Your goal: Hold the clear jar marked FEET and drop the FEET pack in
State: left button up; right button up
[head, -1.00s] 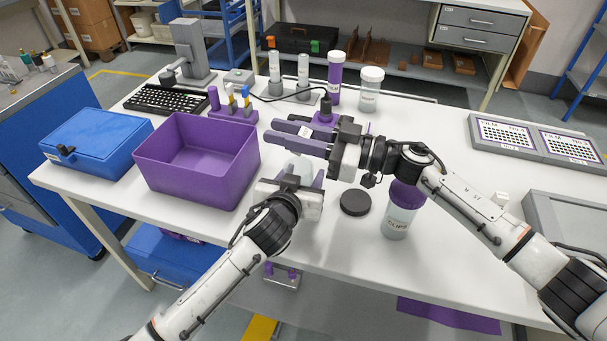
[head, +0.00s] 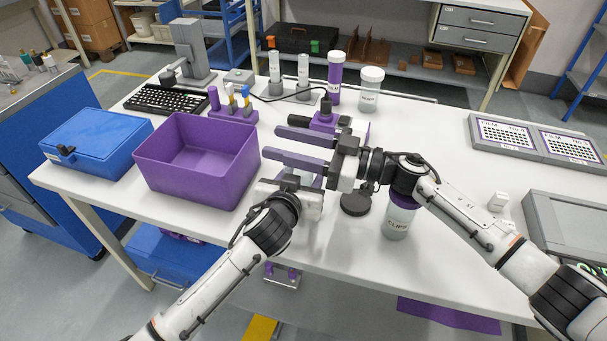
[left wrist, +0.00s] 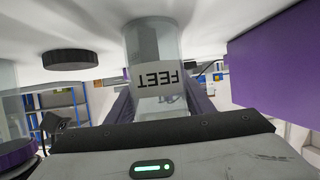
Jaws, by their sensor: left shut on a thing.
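The clear jar marked FEET (left wrist: 155,62) is upright between my left gripper's fingers, with its label upside down in the left wrist view. In the head view only a small part of the jar (head: 304,178) shows, under the right gripper. My left gripper (left wrist: 158,105) is shut on it. My right gripper (head: 270,143) is above the jar, its two purple fingers apart with nothing seen between them.
A black lid (head: 355,204) lies right of the jar. A clear jar marked CLIPS (head: 396,224) with a purple lid stands beyond it. A purple bin (head: 196,185) is close on the left, with a blue box (head: 96,142) farther left. The right of the table has free room.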

notch_tip(320, 180, up, 10)
dwell(0.6)
pick_arm(q)
jog(key=o, duration=1.2)
jog(key=shift+c, duration=0.2)
